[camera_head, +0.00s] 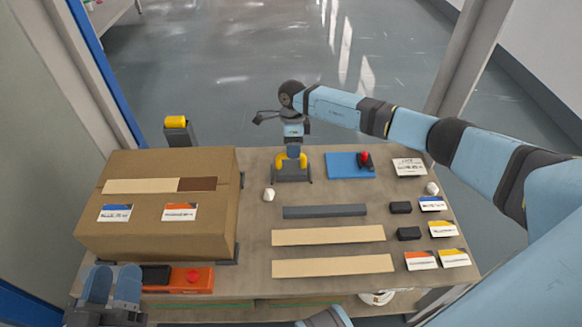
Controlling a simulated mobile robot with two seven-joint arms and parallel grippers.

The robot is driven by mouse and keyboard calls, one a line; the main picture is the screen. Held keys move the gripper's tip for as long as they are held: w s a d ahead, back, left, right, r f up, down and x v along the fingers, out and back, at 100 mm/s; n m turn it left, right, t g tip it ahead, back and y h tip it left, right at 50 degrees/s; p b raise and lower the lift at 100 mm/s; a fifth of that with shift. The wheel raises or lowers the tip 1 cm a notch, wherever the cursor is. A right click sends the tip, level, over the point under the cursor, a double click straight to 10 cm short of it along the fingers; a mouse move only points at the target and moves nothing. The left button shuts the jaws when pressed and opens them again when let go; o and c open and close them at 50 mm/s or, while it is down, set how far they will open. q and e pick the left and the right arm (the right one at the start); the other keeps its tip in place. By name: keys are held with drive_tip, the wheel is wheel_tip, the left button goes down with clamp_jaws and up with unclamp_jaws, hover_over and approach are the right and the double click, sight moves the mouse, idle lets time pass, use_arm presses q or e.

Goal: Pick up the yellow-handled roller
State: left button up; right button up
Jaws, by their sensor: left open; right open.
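A dark grey device with yellow side parts and a blue top (291,167) stands at the back middle of the table; it looks like the yellow-handled roller, but its handle is not clear. My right gripper (293,143) reaches in from the right and hangs just above it, pointing down. Its fingers are small and partly merge with the device in the picture, so I cannot tell whether they touch it. It is open. My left gripper (112,288) is at the table's front left corner, open, in front of the cardboard box and away from the device.
A large cardboard box (150,236) fills the table's left side. An orange tool with a red button (193,279) lies in front. A blue pad (340,165) carries a red and black item (365,160). Wooden strips (328,236), a grey bar (324,211) and labels lie at middle and right.

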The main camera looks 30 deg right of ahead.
sight(292, 161)
drive_tip(key=f, duration=0.1)
drive_tip(key=f+b, duration=0.1)
drive_tip(key=f, duration=0.1)
drive_tip(key=s+f+b, duration=0.1)
drive_tip(key=f, duration=0.1)
drive_tip(key=shift+a+f, duration=0.1)
drive_tip(key=shift+a, duration=0.3)
drive_tip(key=shift+c, duration=0.5)
clamp_jaws()
